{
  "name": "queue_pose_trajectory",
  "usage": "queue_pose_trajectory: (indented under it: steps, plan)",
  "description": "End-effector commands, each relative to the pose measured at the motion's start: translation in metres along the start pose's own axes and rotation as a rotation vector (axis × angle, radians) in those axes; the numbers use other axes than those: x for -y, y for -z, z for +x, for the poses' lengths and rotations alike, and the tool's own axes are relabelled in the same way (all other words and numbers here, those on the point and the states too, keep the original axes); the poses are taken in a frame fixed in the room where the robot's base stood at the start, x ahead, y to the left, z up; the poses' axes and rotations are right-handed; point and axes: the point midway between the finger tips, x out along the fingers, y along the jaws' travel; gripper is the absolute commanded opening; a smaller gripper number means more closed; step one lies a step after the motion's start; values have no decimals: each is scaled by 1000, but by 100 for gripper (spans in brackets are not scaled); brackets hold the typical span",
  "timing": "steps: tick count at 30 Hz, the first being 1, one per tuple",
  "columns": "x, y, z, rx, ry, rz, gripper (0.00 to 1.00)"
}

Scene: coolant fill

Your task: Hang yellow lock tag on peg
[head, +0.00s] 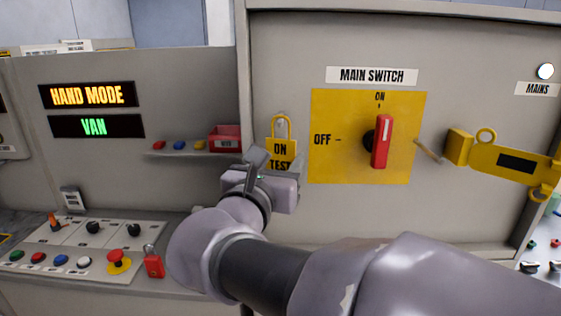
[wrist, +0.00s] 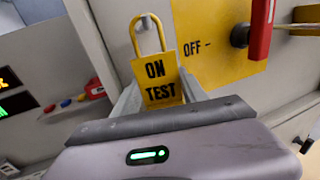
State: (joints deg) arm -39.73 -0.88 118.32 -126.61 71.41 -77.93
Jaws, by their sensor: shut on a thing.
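The yellow lock tag (head: 281,148) reads "ON TEST" and has a loop at its top. It stands upright in front of the panel, left of the yellow main switch plate. In the wrist view the tag (wrist: 157,80) faces me. My gripper (head: 277,167) is shut on its lower part; in the wrist view the fingers (wrist: 160,100) reach to the tag's lower sides. A small grey peg (wrist: 147,19) shows at the top of the loop; the peg also shows in the head view (head: 281,115). I cannot tell whether the loop is around the peg or in front of it.
The red main switch handle (head: 381,141) stands upright, right of the tag. A shelf (head: 185,153) with small coloured parts and a red bin (head: 225,138) is at the left. Below it is a button console (head: 75,245) with a red padlock (head: 154,264). A yellow hasp bar (head: 505,160) is at the right.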

Motion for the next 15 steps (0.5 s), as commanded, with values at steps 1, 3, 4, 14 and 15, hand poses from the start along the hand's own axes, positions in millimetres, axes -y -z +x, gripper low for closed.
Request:
queue_pose_trajectory:
  steps: [1, 3, 4, 14, 15]
  plan:
    - [0, 0, 0, 0, 0, 0, 11]
    - [0, 0, 0, 0, 0, 0, 11]
    - [0, 0, 0, 0, 0, 0, 11]
    - [0, 0, 0, 0, 0, 0, 72]
    - [0, 0, 0, 0, 0, 0, 75]
